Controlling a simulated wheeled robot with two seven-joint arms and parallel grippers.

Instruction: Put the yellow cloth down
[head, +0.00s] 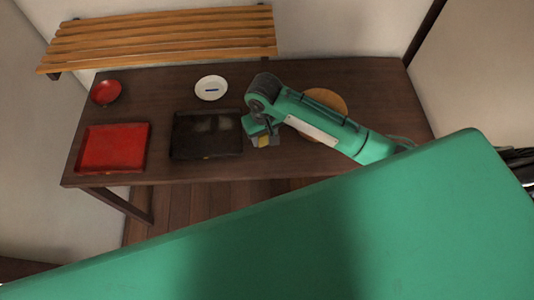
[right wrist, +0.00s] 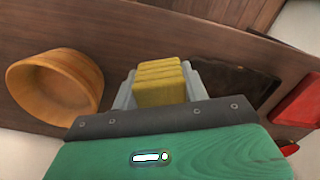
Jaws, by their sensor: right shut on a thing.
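The yellow cloth (right wrist: 159,82) is a folded, ridged yellow block in the right wrist view. My right gripper (head: 263,139) is shut on it, with a grey finger on each side. In the head view only a small bit of the cloth (head: 264,142) shows below the gripper, which is just right of the black tray (head: 178,152). I cannot tell how high the cloth is above the table (head: 395,100). My left gripper is not in view.
A red tray (head: 112,148) and a red bowl (head: 106,92) are at the left. A white dish (head: 211,88) with a blue mark stands behind the black tray. A round wooden tub (head: 327,97) is partly hidden behind my right arm. A slatted wooden shelf (head: 165,38) runs along the back.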

